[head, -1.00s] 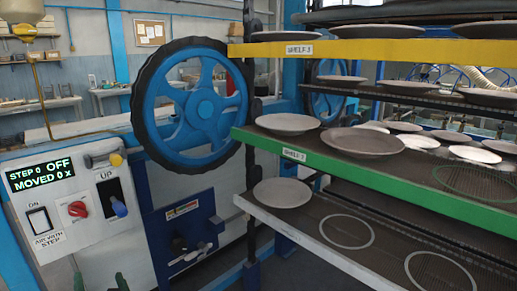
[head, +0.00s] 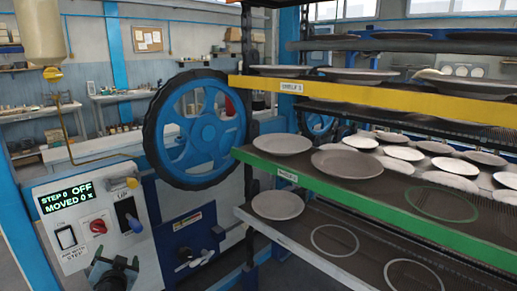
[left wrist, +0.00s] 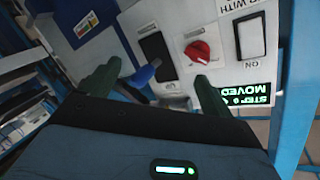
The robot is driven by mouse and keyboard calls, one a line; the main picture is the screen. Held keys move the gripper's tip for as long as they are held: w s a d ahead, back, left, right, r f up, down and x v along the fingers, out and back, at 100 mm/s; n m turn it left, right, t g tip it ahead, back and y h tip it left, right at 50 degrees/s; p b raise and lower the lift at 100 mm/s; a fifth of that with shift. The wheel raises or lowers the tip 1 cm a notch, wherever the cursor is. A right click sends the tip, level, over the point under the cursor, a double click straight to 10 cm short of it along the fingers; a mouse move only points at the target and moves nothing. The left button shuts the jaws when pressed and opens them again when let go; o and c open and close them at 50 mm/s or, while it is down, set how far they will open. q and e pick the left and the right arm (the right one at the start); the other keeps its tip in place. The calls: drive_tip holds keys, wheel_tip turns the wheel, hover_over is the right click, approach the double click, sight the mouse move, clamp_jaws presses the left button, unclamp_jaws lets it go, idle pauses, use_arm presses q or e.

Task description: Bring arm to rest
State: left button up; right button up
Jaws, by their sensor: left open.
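My left gripper (head: 117,266) is at the bottom left of the head view, in front of the lower part of the white control panel (head: 150,262). Its two green fingers are spread apart, with nothing held between them, in the left wrist view (left wrist: 154,84). That view shows the panel upside down, with the blue-tipped lever (left wrist: 146,74) and red knob (left wrist: 202,51) beyond the fingertips. I cannot tell whether a finger touches the lever. The display (head: 67,204) reads STEP 0 OFF, MOVED 0 x. My right gripper is not in view.
A blue handwheel (head: 203,130) with a black rim stands right of the panel. The rack has a yellow-edged shelf (head: 375,98) and a green-edged shelf (head: 375,202) holding several plates (head: 347,164). Green and white rings mark empty plate spots. A blue post stands left of the panel.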

use_arm(q)
drive_tip(key=w+d+f+m+t+h, duration=0.1)
drive_tip(key=w+d+h, duration=0.1)
drive_tip(key=d+h, duration=0.45)
drive_tip(key=s+d+f+g+h, duration=0.1)
drive_tip(key=s+d+f+g, duration=0.1)
drive_tip(key=s+d+f, duration=0.5)
drive_tip(key=s+d+f+g+h, duration=0.1)
drive_tip(key=s+d+f, duration=0.3)
drive_tip(key=s+f, duration=0.75)
drive_tip(key=s+d+f+g, duration=0.1)
drive_tip(key=s+d, duration=0.3)
drive_tip(key=s, duration=0.9)
drive_tip(key=s+d+f+g+h, duration=0.1)
drive_tip(key=s+d, duration=0.3)
drive_tip(key=s, duration=1)
drive_tip(key=shift+s+n+g, duration=0.15)
drive_tip(key=shift+n+g, duration=0.15)
drive_tip(key=shift+g, duration=0.4)
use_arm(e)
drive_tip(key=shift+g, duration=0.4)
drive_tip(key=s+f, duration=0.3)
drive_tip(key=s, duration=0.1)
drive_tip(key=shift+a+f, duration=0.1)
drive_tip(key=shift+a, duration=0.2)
use_arm(q)
drive_tip(key=shift+f, duration=0.15)
